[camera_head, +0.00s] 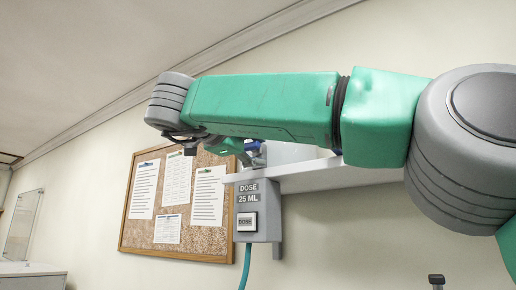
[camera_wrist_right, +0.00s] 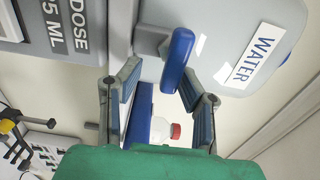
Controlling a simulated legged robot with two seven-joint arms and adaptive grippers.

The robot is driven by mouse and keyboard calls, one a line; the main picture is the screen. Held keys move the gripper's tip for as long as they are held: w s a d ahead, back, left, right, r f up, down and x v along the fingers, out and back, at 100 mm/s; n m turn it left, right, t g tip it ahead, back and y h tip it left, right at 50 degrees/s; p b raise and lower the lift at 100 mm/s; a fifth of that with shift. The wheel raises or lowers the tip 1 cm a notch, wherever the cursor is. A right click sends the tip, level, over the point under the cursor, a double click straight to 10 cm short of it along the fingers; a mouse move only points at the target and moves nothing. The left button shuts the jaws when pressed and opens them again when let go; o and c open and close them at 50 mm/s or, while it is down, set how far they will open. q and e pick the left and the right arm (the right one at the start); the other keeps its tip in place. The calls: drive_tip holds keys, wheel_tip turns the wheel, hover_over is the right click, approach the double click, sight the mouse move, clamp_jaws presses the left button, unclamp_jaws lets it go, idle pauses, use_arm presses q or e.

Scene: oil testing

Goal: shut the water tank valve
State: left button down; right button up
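The grey water tank (camera_wrist_right: 225,40) with its WATER label (camera_wrist_right: 251,63) fills the upper right of the right wrist view. Its blue valve handle (camera_wrist_right: 177,60) sticks out from a grey fitting on the tank. My right gripper (camera_wrist_right: 160,84) is open, its blue-padded fingers on either side of the handle's near end. I cannot tell whether a finger touches it. In the head view the right gripper (camera_head: 250,150) is mostly hidden behind my green right arm, above the dose box. My left gripper is in neither view.
A grey dose box (camera_head: 259,210) marked 25 ML hangs under a white shelf (camera_head: 315,172). A corkboard (camera_head: 193,244) with papers is on the wall behind. A red-capped bottle (camera_wrist_right: 163,129) shows beyond the fingers in the wrist view. A yellow-and-black object (camera_wrist_right: 11,125) is at its left edge.

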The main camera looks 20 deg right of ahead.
drive_tip(key=shift+a+r, duration=0.1)
drive_tip(key=shift+r, duration=0.1)
drive_tip(key=shift+s+a, duration=0.35)
drive_tip(key=v, duration=1.1)
drive_tip(key=shift+a, duration=0.2)
drive_tip(key=shift+d, duration=0.25)
drive_tip(key=shift+w+a+f, duration=0.1)
